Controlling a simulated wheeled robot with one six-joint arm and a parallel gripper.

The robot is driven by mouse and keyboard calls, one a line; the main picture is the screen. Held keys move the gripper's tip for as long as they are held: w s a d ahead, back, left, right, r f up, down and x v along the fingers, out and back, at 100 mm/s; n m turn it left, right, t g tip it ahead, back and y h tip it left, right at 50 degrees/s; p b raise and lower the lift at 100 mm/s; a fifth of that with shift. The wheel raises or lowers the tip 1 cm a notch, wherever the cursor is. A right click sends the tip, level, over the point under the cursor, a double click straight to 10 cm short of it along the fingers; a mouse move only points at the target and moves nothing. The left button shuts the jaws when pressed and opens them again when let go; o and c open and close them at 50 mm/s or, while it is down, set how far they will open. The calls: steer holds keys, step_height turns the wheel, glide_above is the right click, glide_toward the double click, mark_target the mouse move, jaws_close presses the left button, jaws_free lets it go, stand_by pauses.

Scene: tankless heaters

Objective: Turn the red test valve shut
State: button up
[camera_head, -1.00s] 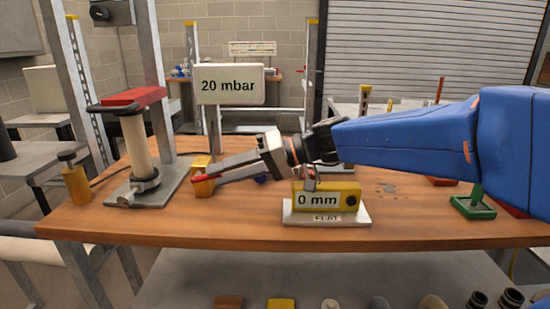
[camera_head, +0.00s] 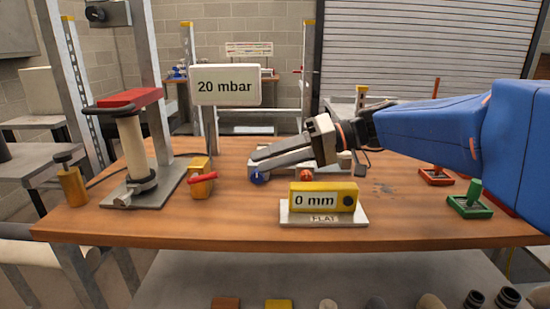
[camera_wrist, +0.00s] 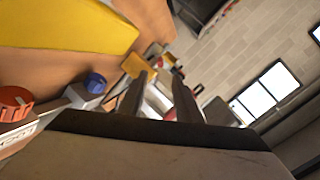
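A yellow valve body (camera_head: 200,186) stands on the bench left of centre, with a red lever handle (camera_head: 203,178) lying across its front, roughly level and slightly tilted. My gripper (camera_head: 254,160) is to the right of the red handle, apart from it, above a grey block with knobs. Its fingers point left. The wrist view shows a gap between the two fingers (camera_wrist: 157,100) and nothing clearly held. A small yellow piece (camera_wrist: 138,66) shows beyond the fingertips there; I cannot tell for certain whether it is the valve.
A blue knob (camera_head: 258,178) and an orange-red knob (camera_head: 306,175) are below my gripper. A yellow "0 mm" gauge (camera_head: 323,197) sits in front. A "20 mbar" sign (camera_head: 225,86) stands behind the valve. A red-topped press (camera_head: 131,98) stands left. Green (camera_head: 470,206) and red fixtures are right.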

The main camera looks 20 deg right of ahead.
steer(key=shift+s+d+r, duration=0.2)
steer(key=shift+d, duration=0.4)
